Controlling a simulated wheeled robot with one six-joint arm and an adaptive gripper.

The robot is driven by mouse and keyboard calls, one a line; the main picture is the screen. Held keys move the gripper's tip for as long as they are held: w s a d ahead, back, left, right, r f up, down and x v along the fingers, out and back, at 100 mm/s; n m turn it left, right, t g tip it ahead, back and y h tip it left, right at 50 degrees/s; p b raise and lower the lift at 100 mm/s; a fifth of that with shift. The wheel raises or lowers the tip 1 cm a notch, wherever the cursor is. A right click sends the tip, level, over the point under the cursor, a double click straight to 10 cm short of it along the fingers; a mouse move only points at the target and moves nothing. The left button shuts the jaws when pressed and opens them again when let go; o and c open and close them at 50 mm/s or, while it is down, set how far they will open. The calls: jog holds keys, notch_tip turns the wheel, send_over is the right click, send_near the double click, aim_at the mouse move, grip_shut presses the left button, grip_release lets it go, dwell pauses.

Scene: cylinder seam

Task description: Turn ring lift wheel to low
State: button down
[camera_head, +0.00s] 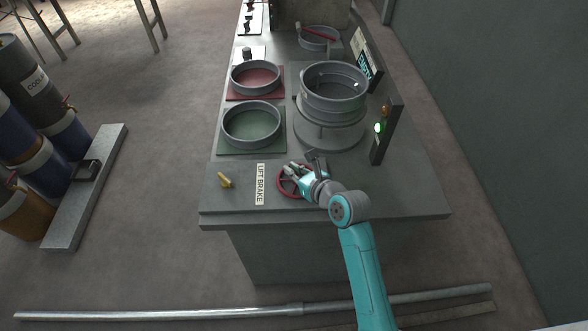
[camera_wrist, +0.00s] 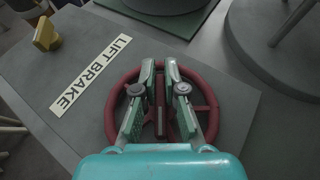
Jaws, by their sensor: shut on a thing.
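The ring lift wheel (camera_head: 281,189) is a red spoked handwheel lying on the bench near its front edge. It also shows in the wrist view (camera_wrist: 113,98), partly hidden by my gripper. My gripper (camera_head: 290,170) is over the wheel, coming from the right in the head view. In the wrist view my gripper (camera_wrist: 160,85) has its two fingers on either side of a red piece of the wheel, shut on it. A white label reading LIFT BRAKE (camera_head: 260,184) lies left of the wheel. No low mark is readable.
A yellow knob (camera_head: 225,181) stands left of the label. Behind the wheel are a round stand with a grey ring (camera_head: 333,92), a ring on a green mat (camera_head: 251,146), and an upright panel (camera_head: 380,140) with a lit green lamp. Bench space right of my gripper is clear.

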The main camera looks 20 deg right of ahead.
jog(key=n+g+y, duration=0.1)
jog(key=n+y, duration=0.2)
jog(key=shift+a+g+y, duration=0.15)
jog(key=shift+g+y, duration=0.15)
jog(key=n+g+y, duration=0.2)
jog(key=n+y, duration=0.1)
jog(key=n, duration=0.1)
jog(key=shift+s+a+g, duration=0.25)
jog(key=shift+a+g, duration=0.05)
jog(key=shift+g, duration=0.1)
jog(key=n+g+y, duration=0.1)
jog(key=n+g, duration=0.1)
jog(key=g, duration=0.1)
jog(key=n+g+y, duration=0.1)
jog(key=n, duration=0.1)
jog(key=shift+s+a+y, duration=0.2)
jog(key=shift+s+y, duration=0.1)
jog(key=shift+s, duration=0.05)
jog(key=shift+s+n+g, duration=0.25)
jog(key=shift+n+g, duration=0.95)
jog(key=shift+g, duration=0.3)
jog(key=shift+f, duration=0.1)
jog(key=c, duration=1.2)
grip_release()
jog(key=shift+c, duration=0.2)
notch_tip(320, 180, up, 10)
